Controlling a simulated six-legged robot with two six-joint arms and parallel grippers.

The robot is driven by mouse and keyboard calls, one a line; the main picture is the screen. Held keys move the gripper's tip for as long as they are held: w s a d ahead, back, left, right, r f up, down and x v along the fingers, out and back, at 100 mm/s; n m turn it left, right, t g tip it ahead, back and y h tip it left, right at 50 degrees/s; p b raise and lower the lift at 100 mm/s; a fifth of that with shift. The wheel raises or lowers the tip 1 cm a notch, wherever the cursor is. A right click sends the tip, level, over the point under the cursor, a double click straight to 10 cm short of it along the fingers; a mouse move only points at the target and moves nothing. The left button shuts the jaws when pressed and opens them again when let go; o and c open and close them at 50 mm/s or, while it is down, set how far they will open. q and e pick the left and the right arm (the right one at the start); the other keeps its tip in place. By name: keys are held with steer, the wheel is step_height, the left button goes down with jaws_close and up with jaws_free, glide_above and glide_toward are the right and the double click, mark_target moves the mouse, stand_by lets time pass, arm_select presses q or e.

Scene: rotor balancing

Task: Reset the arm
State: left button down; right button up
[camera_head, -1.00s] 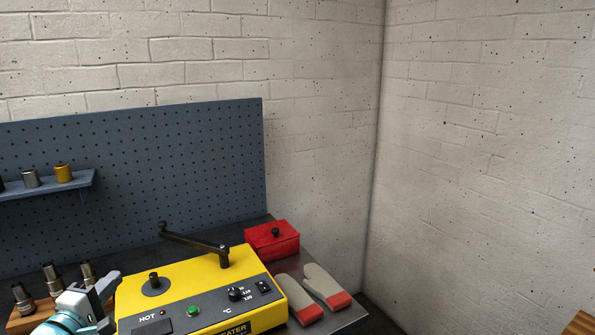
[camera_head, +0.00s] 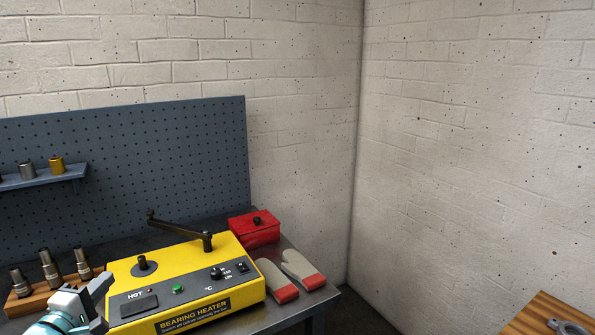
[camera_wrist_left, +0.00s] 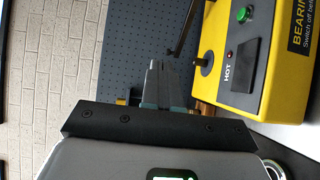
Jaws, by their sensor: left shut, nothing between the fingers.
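My left gripper (camera_head: 102,290) is at the lower left of the head view, in front of the left end of the yellow bearing heater (camera_head: 185,275). Its fingers are shut with nothing between them. In the left wrist view the closed fingers (camera_wrist_left: 160,82) point up the picture, beside the heater (camera_wrist_left: 262,75), and hold nothing. They look apart from the heater there. The heater has a black lever arm (camera_head: 180,229) on top, knobs and a green button. My right gripper is not in view.
A wooden block with several metal cylinders (camera_head: 48,268) stands left of the heater. A red box (camera_head: 254,230) and grey-red gloves (camera_head: 290,273) lie to its right. A pegboard (camera_head: 140,150) with a small shelf stands behind. A wooden surface (camera_head: 545,312) shows at lower right.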

arm_select(q)
steer(key=w+d+f+g+h+b, duration=0.1)
steer(key=w+d+f+h+b, duration=0.15)
steer(key=d+f, duration=0.5)
steer(key=s+d+f+m+g+b, duration=0.1)
steer(key=s+d+f+g, duration=0.15)
steer(key=d+f, duration=0.45)
steer(key=s+d+f+g+h+b, duration=0.1)
steer(key=s+d+f+g, duration=0.2)
steer(key=f, duration=0.7)
steer(key=s+d+f+m+g+b, duration=0.1)
steer(key=s+d+f+g, duration=0.15)
steer(key=d+f, duration=0.5)
steer(key=s+d+f+m+g, duration=0.2)
steer(key=s+f+m+g, duration=0.2)
steer(key=s, duration=0.8)
steer(key=s+d+f+m+g, duration=0.2)
steer(key=s+f+m+g, duration=0.2)
steer(key=s+f+m, duration=0.5)
steer(key=s+f+b, duration=0.1)
steer(key=s, duration=0.3)
steer(key=shift+s+d+f+g+y, duration=0.15)
steer(key=shift+g+y, duration=0.15)
steer(key=shift+y, duration=0.05)
